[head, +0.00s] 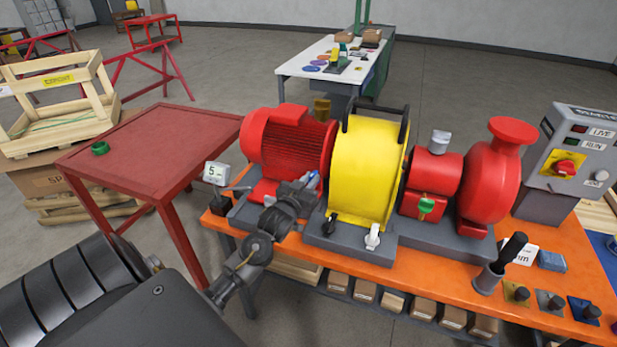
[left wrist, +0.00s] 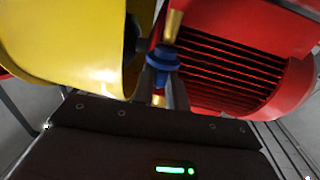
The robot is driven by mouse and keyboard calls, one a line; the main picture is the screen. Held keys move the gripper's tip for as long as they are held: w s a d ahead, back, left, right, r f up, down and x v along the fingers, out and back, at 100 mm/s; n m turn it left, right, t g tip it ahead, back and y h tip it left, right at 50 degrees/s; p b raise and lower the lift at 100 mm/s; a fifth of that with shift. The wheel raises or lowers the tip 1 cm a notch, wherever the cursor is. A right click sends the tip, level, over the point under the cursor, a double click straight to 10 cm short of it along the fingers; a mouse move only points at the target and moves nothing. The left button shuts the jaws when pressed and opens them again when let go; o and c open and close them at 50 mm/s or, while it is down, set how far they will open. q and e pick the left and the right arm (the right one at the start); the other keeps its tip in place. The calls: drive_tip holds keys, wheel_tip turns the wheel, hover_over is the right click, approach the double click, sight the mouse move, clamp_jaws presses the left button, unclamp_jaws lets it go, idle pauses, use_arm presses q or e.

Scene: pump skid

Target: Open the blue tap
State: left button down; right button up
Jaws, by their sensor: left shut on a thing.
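The blue tap (left wrist: 163,58) shows in the left wrist view, on a brass pipe (left wrist: 173,25) between the yellow guard (left wrist: 70,40) and the red ribbed motor (left wrist: 235,70). My left gripper (left wrist: 163,82) is shut on the blue tap, with its grey fingers either side of it. In the head view my left gripper (head: 308,181) reaches in from the left, in front of the red motor (head: 292,140) and beside the yellow guard (head: 368,165). There only a little blue shows at the fingertips; the rest of the tap is hidden. My right gripper is not in view.
A white tap (head: 373,238) and a green tap (head: 426,205) sit further right on the skid. A red pump (head: 490,180) and a grey control box (head: 578,165) stand beyond them. A black-handled tool (head: 510,250) stands on the orange bench (head: 440,273).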

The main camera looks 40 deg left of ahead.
use_arm(q)
drive_tip(key=shift+d+n+g+y, duration=0.15)
drive_tip(key=shift+n+g+y, duration=0.15)
drive_tip(key=shift+n+y, duration=0.45)
drive_tip(key=shift+y, duration=0.35)
drive_tip(key=c, duration=1.4)
unclamp_jaws()
drive_tip(key=shift+w, duration=0.1)
drive_tip(key=b+v, duration=0.2)
drive_tip(key=v, duration=0.8)
drive_tip(key=shift+s, duration=0.4)
drive_tip(key=shift+d, duration=0.15)
